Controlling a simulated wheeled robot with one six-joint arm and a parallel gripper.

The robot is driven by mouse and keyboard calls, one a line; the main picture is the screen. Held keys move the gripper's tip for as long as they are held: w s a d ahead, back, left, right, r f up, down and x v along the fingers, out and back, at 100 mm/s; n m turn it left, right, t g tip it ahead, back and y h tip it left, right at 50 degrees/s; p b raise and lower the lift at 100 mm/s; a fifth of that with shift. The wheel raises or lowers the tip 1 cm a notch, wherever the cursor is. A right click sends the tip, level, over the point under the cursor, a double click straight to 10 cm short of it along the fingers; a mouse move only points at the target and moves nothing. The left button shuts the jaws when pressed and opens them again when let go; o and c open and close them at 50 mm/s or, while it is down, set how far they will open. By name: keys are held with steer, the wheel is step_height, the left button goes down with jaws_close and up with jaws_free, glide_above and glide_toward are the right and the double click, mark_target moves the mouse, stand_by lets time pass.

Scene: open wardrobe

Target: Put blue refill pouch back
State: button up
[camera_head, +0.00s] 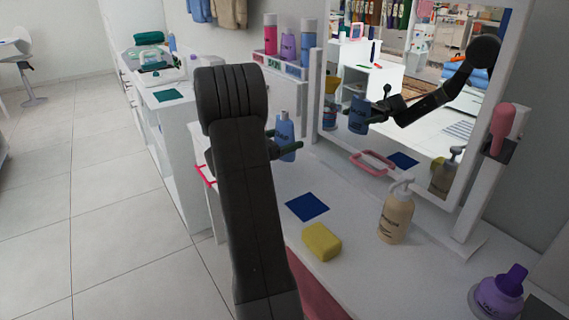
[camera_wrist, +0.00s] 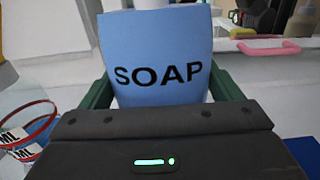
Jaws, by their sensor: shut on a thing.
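The blue refill pouch (camera_head: 286,130) is held upright above the white counter, left of the mirror. In the wrist view the pouch (camera_wrist: 160,50) shows its SOAP label facing the camera. My gripper (camera_head: 284,142) has its green fingers on both sides of the pouch and is shut on it. In the wrist view the fingers of my gripper (camera_wrist: 165,92) flank the pouch, and its lower end is hidden behind the gripper body. A dark blue square (camera_head: 307,207) lies bare on the counter, in front of and below the pouch.
A yellow block (camera_head: 321,242) and a beige pump bottle (camera_head: 397,217) stand near the blue square. A purple bottle (camera_head: 499,296) is at front right. The mirror (camera_head: 415,140) rises behind the counter. A shelf (camera_head: 283,68) holding several bottles is at the back.

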steer(key=shift+f+b, duration=0.4)
steer(key=shift+f, duration=2.25)
steer(key=shift+f, duration=0.2)
steer(key=o, duration=1.1)
steer(key=shift+c, duration=0.2)
steer(key=shift+r, duration=0.1)
steer(key=shift+s+a+r, duration=0.1)
steer(key=shift+a+r, duration=0.05)
steer(key=p+v, duration=0.1)
steer(key=v, duration=1)
steer(key=shift+s+a, duration=0.25)
